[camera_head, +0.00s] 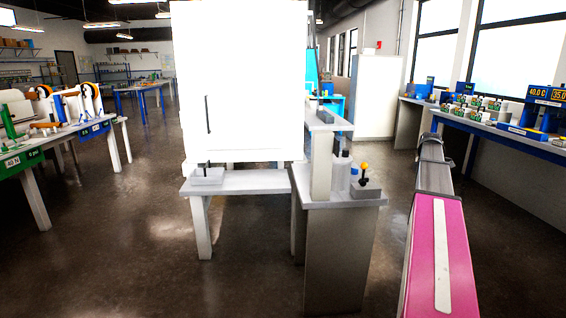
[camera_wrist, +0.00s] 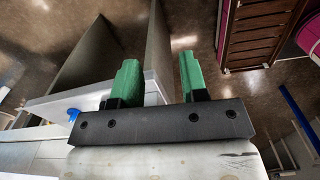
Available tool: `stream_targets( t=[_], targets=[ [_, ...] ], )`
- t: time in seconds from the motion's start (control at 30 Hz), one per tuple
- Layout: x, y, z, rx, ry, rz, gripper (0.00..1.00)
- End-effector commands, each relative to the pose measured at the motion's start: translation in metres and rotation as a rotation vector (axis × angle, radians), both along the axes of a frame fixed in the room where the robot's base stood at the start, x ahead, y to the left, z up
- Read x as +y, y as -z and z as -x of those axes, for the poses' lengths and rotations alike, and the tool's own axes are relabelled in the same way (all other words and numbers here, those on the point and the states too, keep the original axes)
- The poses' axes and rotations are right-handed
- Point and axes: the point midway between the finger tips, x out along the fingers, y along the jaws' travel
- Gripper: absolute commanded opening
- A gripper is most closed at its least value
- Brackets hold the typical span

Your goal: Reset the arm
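My gripper (camera_wrist: 158,82) shows in the wrist view with two green fingers spread apart on a dark bar. Nothing is between the fingers. Beyond them I see dark floor and the grey edges of a bench or panel. In the head view my arm, with a pink link and a grey joint, reaches forward on the right side; the gripper cannot be made out there.
A white cabinet (camera_head: 240,85) stands on a grey bench (camera_head: 240,182) ahead. A pedestal (camera_head: 340,240) beside it holds a yellow-knobbed device (camera_head: 366,184). Blue-edged benches with instruments (camera_head: 500,128) stand right; a bench with green labels (camera_head: 60,143) stands left. Floor between is clear.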

Motion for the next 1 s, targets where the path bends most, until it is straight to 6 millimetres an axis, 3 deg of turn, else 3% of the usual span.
stream_targets(
  t=[0.27, 0.47, 0.77, 1.0],
  targets=[
    [0.059, 0.046, 0.014, 0.002, 0.164, -0.001, 0.4],
    [0.128, 0.098, 0.037, 0.003, 0.377, -0.001, 0.4],
    [0.232, 0.171, 0.089, 0.001, 0.742, 0.0, 0.4],
    [0.304, 0.218, 0.145, -0.001, 1.035, -0.001, 0.4]
  ],
)
